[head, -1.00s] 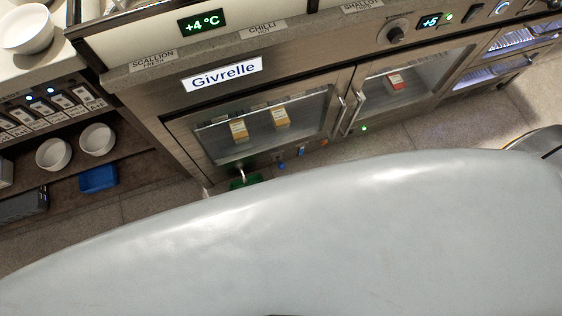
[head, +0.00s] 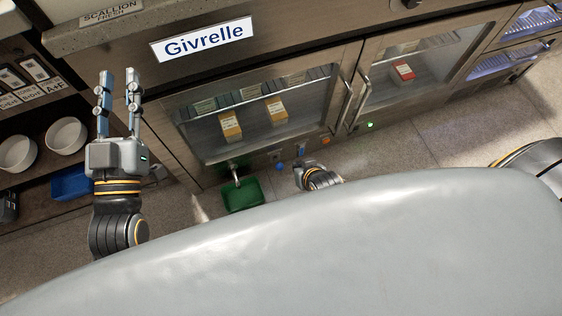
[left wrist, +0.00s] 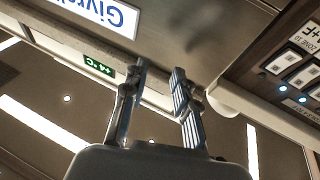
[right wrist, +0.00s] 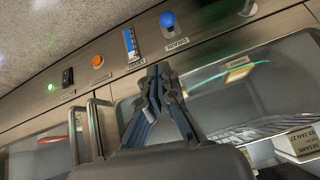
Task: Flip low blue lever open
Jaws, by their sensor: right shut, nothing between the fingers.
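The low blue lever, with a round blue knob (head: 280,166), sits on the strip under the glass door of the cabinet; it also shows in the right wrist view (right wrist: 167,20), above a small label. My right gripper (right wrist: 158,72) is shut and empty, below and slightly left of the knob in that view, apart from it. In the head view only part of my right wrist shows, near the lever; its fingers are not clear. My left gripper (head: 118,78) is open and empty, raised in front of the cabinet's left side; its fingers also show apart in the left wrist view (left wrist: 158,72).
A blue slider or gauge (right wrist: 131,44), an orange button (right wrist: 98,61) and a black switch (right wrist: 68,76) sit along the same strip. Door handles (right wrist: 95,130) stick out nearby. A green tray (head: 242,196) lies under a spout. White bowls (head: 66,136) stand on the left shelf.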

